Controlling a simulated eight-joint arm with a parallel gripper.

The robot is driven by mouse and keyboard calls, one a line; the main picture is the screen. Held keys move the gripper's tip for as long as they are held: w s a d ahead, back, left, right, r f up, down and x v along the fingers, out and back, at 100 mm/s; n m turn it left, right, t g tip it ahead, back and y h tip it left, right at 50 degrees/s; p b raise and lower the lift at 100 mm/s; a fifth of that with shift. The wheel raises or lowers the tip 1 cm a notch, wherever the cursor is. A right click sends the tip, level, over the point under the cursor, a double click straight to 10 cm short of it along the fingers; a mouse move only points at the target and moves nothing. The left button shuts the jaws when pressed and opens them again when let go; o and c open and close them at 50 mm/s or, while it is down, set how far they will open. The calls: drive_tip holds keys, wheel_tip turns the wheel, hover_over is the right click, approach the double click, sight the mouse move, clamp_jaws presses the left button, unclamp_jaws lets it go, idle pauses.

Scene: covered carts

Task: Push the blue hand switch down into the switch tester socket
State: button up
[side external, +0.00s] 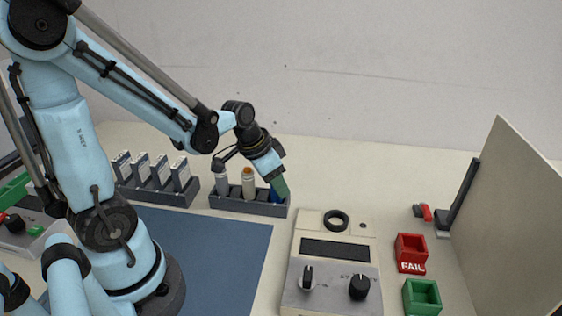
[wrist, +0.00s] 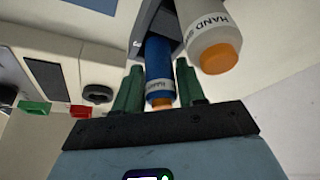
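The blue hand switch (side external: 273,196) stands in the right-hand slot of a dark rack (side external: 228,204) in the side view. In the wrist view the blue hand switch (wrist: 159,66), with an orange end, lies between my green fingers. My gripper (side external: 281,187) reaches down at the rack; in the wrist view my gripper (wrist: 160,72) has a finger on each side of the switch, with narrow gaps, so it looks open. The switch tester (side external: 309,247) stands right of the rack. Its black ring socket (side external: 336,218) is at the back and looks empty; the socket also shows in the wrist view (wrist: 97,93).
A white hand switch with an orange end (wrist: 207,42) stands beside the blue one. Another rack (side external: 158,194) holds several grey-white items at left. A red FAIL bin (side external: 411,253) and green bin (side external: 422,298) stand right of the tester. A blue mat (side external: 215,255) lies clear in front.

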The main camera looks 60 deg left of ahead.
drive_tip(key=c, duration=0.6)
drive_tip(key=shift+c, duration=0.2)
drive_tip(key=shift+r, duration=0.1)
drive_tip(key=shift+r, duration=2)
drive_tip(key=s+d+r, duration=0.4)
drive_tip(key=d+r, duration=0.3)
drive_tip(key=d, duration=0.4)
drive_tip(key=w+d+m+h, duration=0.25)
drive_tip(key=w+m, duration=0.35)
drive_tip(key=w, duration=0.4)
drive_tip(key=shift+g, duration=0.4)
drive_tip(key=shift+d+f, duration=0.1)
drive_tip(key=shift+f, duration=2.4)
